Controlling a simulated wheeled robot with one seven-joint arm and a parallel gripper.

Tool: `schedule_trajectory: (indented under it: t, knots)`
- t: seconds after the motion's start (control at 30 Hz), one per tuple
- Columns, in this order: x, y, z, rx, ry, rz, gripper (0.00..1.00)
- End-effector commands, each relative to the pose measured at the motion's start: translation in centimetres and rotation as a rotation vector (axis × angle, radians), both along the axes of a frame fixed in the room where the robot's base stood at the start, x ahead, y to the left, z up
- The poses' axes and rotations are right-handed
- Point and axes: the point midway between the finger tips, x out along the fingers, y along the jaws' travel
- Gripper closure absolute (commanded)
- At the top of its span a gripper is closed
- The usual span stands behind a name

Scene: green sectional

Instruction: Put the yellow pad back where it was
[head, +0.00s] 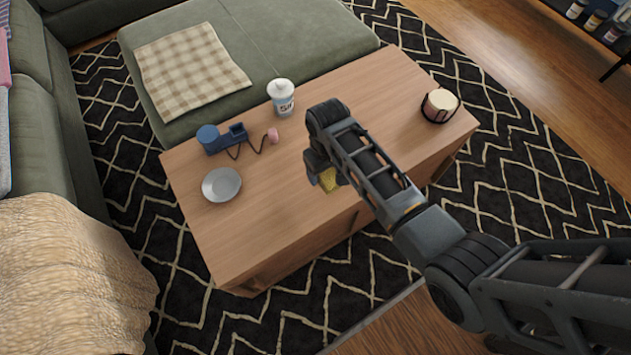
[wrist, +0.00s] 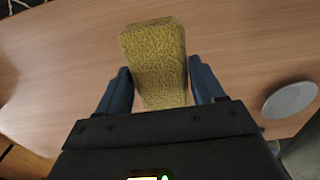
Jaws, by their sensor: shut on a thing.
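The yellow pad (wrist: 158,60) is a textured yellow block between the two fingers of my gripper (wrist: 160,85) in the wrist view. My gripper is shut on it. In the head view, a small part of the yellow pad (head: 328,180) shows below my gripper (head: 322,172), over the front middle of the wooden coffee table (head: 250,225). The arm hides most of the pad there. I cannot tell whether the pad touches the tabletop.
On the table stand a grey plate (head: 221,184), a blue device (head: 222,138) with a cord and pink end, a white lidded cup (head: 281,97) and a candle in a dark holder (head: 440,105). A green sectional (head: 270,40) borders the table's back. Bare tabletop lies around the gripper.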

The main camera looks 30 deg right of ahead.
Motion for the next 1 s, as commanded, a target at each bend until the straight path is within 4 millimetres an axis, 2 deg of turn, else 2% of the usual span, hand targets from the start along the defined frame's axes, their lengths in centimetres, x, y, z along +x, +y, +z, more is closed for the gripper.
schedule_trajectory:
  t: [0.1, 0.2, 0.53, 0.97, 1.0]
  knots:
    - [0.4, 1.5, -1.0, 0.000, 0.000, 0.001, 0.57]
    - [0.5, 2.1, -1.3, -0.001, 0.000, 0.000, 0.57]
    - [0.5, 2.2, -5.2, -0.001, 0.001, -0.002, 0.57]
    - [0.5, 2.2, -5.7, 0.000, 0.000, -0.001, 0.57]
    - [0.5, 2.2, -5.7, 0.000, 0.000, -0.001, 0.30]
